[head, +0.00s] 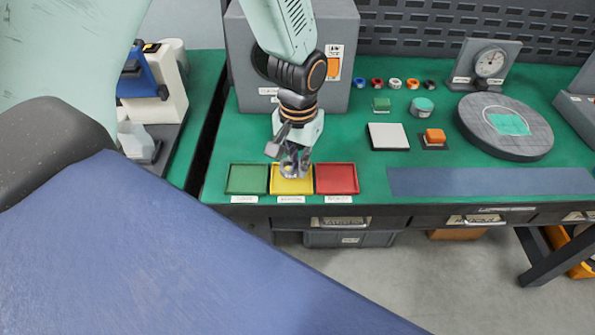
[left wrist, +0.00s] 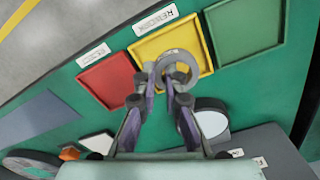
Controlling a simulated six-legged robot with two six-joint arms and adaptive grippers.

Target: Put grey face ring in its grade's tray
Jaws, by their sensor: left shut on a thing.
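The grey face ring (left wrist: 183,51) is held at the fingertips of my left gripper (left wrist: 166,78) in the left wrist view, over the yellow tray (left wrist: 182,40). The label by that tray reads REWORK. In the head view my left gripper (head: 291,160) points down over the yellow tray (head: 292,187), with the ring (head: 287,172) at its tips. The gap between ring and tray floor cannot be told. The green tray (head: 246,179) is left of the yellow one and the red tray (head: 337,178) right; both look empty. My right gripper is not in view.
A large grey machine (head: 345,60) stands behind my left gripper. Several small coloured rings (head: 396,83) lie in a row at the back. A white square plate (head: 388,136), an orange button (head: 435,135) and a round grey plate (head: 490,135) stand right. A blue mat (head: 490,181) lies at the front.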

